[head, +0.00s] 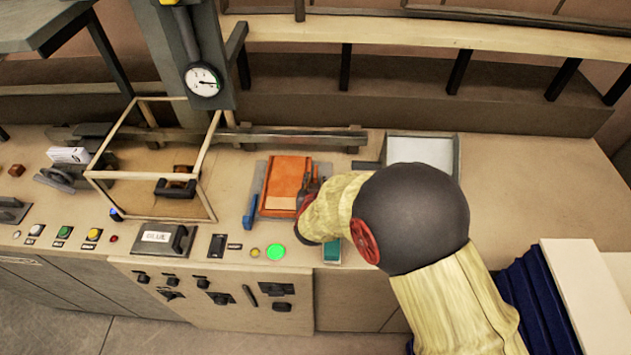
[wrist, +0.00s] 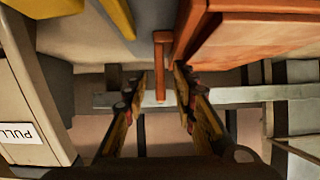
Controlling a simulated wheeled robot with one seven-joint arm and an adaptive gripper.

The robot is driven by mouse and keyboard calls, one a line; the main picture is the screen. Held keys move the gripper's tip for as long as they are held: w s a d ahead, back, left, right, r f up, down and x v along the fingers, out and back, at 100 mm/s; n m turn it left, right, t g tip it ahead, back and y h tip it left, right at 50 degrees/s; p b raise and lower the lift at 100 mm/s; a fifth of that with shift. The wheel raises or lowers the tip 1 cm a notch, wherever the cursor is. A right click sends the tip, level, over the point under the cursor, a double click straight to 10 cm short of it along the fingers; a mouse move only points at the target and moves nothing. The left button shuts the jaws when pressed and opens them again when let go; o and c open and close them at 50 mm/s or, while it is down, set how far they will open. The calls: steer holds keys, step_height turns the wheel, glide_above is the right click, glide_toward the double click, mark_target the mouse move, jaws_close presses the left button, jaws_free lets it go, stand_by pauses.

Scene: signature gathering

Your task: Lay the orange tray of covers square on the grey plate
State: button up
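The orange tray (head: 287,178) sits near the middle of the bench in the head view, with a pale strip along its front edge. A grey plate (head: 261,171) shows as a thin margin around it; most of the plate is hidden. My gripper (head: 308,190) is at the tray's right side. In the wrist view, my gripper (wrist: 162,92) has its two fingers apart, with a thin orange handle (wrist: 160,70) between them. The handle joins the tray's orange body (wrist: 245,40) at the right. I see gaps beside the handle. The covers are not clear to make out.
A blue block (head: 250,210) stands left of the tray. A wooden frame (head: 150,173) and a pressure gauge (head: 203,80) are further left. Lit buttons (head: 276,252) line the front. A pale panel (head: 422,148) lies behind my arm. Bench at the right (head: 530,185) is clear.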

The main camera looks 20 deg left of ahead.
steer(key=v, duration=1.1)
steer(key=shift+s+p, duration=0.3)
steer(key=shift+p, duration=0.05)
steer(key=shift+r, duration=0.15)
steer(key=s+d+r+g+y, duration=0.1)
steer(key=d+r+g, duration=0.2)
steer(key=d+r, duration=1.15)
steer(key=s+d+r+m+g+h, duration=0.1)
steer(key=s+d+r+h, duration=0.1)
steer(key=s+d, duration=0.7)
steer(key=s+d+r+m+g+h, duration=0.1)
steer(key=s+d+r, duration=0.3)
steer(key=s+d, duration=0.6)
steer(key=shift+d+r+m+g+h, duration=0.3)
steer(key=shift+d+m+g+h, duration=0.1)
steer(key=shift+d+g+h, duration=0.15)
steer(key=shift+s+a+f, duration=0.1)
steer(key=shift+s+a, duration=0.05)
